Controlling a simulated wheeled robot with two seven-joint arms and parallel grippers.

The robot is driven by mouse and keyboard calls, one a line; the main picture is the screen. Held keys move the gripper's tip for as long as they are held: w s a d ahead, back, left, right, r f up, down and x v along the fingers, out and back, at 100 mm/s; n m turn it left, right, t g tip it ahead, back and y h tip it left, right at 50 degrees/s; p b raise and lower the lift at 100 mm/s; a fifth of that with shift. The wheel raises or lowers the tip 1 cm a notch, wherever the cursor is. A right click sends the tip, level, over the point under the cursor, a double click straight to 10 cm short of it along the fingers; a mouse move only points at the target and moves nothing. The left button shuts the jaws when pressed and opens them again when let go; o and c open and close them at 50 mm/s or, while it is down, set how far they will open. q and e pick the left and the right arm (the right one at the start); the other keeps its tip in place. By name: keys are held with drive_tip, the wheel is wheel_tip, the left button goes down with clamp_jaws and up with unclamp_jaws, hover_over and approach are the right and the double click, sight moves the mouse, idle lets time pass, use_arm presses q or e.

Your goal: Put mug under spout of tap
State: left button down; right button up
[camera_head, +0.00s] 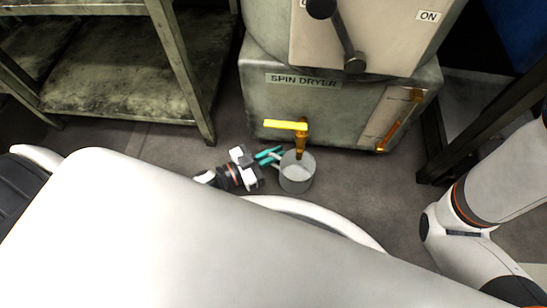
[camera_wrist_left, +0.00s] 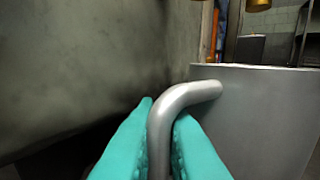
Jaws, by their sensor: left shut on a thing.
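A grey metal mug (camera_head: 297,177) is at the spin dryer's front, close to the brass tap (camera_head: 302,135) with a yellow lever. In the head view, the tap's spout overlaps the mug's back rim. My left gripper (camera_head: 270,155) has teal fingers and is shut on the mug's handle, to the left of the mug. In the left wrist view, the teal fingers (camera_wrist_left: 160,140) close around the bent handle (camera_wrist_left: 187,93), and the mug's wall (camera_wrist_left: 265,110) fills the right side. Whether the mug touches the floor is unclear. My right gripper is out of view.
The spin dryer (camera_head: 340,105) stands directly behind the mug, with an orange handle (camera_head: 398,122) on its front at right. A metal shelf rack (camera_head: 120,75) stands at left. A dark frame stands at right. Grey floor (camera_head: 350,190) is open right of the mug.

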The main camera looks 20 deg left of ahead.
use_arm(q)
drive_tip(key=shift+f, duration=0.1)
drive_tip(key=shift+f, duration=0.15)
drive_tip(key=c, duration=1.5)
unclamp_jaws()
drive_tip(key=shift+s+a+r, duration=0.1)
drive_tip(key=shift+r, duration=0.1)
drive_tip(key=p+v, duration=0.5)
drive_tip(key=v, duration=0.5)
drive_tip(key=shift+s+a, duration=0.25)
drive_tip(key=shift+s+a+p, duration=0.3)
drive_tip(key=shift+s+p, duration=0.05)
drive_tip(key=shift+s, duration=0.05)
drive_tip(key=shift+f, duration=0.1)
